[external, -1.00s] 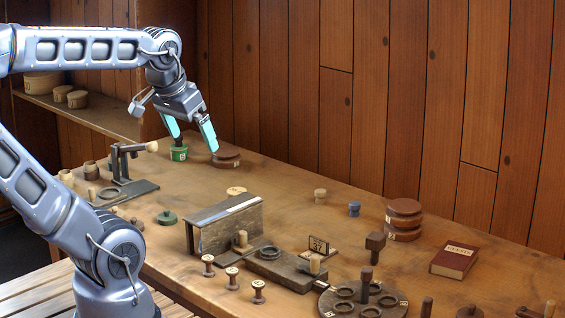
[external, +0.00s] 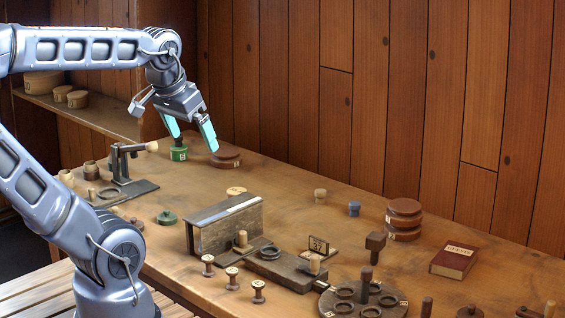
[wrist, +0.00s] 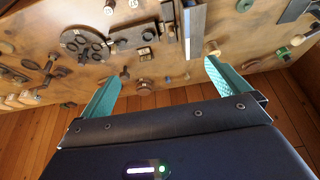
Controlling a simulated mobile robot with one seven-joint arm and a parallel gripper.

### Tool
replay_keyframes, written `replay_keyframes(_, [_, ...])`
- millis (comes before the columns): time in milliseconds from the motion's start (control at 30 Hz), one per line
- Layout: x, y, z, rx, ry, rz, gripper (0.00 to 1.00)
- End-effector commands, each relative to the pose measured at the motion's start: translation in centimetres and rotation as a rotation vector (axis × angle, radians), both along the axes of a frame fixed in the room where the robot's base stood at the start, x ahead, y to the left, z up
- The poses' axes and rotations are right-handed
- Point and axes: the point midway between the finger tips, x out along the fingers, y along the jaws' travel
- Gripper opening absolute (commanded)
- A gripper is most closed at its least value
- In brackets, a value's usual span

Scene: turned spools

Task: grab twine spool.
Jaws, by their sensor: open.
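I cannot tell for sure which item is the twine spool. Several small spools stand on the table. Three wooden spools with brown middles, one of them the middle spool (external: 232,278), stand near the front edge. A tan spool-like piece (external: 320,195) and a blue one (external: 354,208) stand towards the back. My gripper (external: 191,133) is open and empty over the far left end of the table, above and near a green tin (external: 179,154) and a dark round stack (external: 226,156). In the wrist view its fingers (wrist: 163,70) are apart with nothing held between them.
A slanted box-like stand (external: 225,228) is mid-table. A round holder with rings (external: 340,306), a red book (external: 455,258) and stacked brown discs (external: 404,219) lie to the right. A dark lever device (external: 127,186) stands at left. Bare tabletop lies around the tan piece.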

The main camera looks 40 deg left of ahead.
Motion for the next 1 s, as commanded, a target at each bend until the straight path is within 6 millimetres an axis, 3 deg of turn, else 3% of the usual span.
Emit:
replay_keyframes(33, [0.0,0.0,0.0,0.000,0.000,0.000,0.98])
replay_keyframes(167, [0.0,0.0,0.0,0.000,0.000,0.000,0.76])
replay_keyframes(433, [0.1,0.0,0.0,0.002,0.001,-0.001,0.76])
replay_keyframes(567, [1.0,0.3,0.1,0.020,0.013,-0.032,0.76])
replay_keyframes(1000, [10.2,3.4,-0.8,0.173,0.125,-0.358,0.76])
